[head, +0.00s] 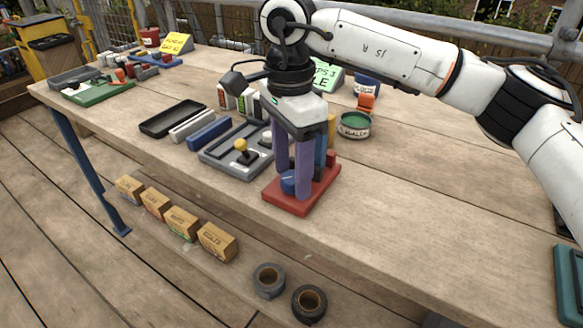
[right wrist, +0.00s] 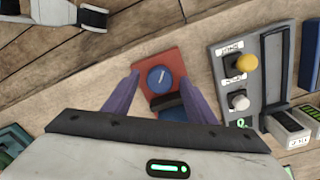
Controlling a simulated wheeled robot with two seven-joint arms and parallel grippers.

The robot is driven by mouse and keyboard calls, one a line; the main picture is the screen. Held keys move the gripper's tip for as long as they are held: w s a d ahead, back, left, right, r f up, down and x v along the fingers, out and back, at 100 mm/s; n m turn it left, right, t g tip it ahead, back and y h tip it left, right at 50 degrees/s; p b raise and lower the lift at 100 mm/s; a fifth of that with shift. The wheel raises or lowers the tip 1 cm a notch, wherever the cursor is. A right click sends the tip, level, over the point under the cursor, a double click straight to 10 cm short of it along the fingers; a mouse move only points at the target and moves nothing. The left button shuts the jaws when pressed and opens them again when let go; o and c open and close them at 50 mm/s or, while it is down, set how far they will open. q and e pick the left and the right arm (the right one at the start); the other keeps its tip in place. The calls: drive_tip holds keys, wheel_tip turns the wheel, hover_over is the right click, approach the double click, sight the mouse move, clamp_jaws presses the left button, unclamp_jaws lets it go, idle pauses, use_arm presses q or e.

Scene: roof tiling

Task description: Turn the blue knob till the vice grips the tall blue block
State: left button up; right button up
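The red vice (head: 302,200) stands on the wooden bench below my right gripper (head: 292,182). Its blue knob (head: 288,186) sits low at the front and shows round with a pale pointer line in the right wrist view (right wrist: 160,79). The tall blue block (head: 320,150) stands upright behind the knob, partly hidden by a finger; whether the jaw touches it I cannot tell. My right gripper points down, its two purple fingers apart on either side of the knob. In the right wrist view (right wrist: 160,95) gaps show between fingers and knob.
A grey tray (head: 220,160) with a yellow-topped knob or lever lies left of the vice. A green-topped tin (head: 355,125) and an orange item (head: 366,102) stand behind it. A teal object (head: 568,285) is at the right edge. The bench right of the vice is clear.

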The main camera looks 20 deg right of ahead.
sight(291, 175)
wheel_tip(291, 175, up, 10)
drive_tip(key=p, duration=0.1)
drive_tip(key=shift+w+r, duration=0.15)
drive_tip(key=shift+w, duration=0.05)
idle(0.4)
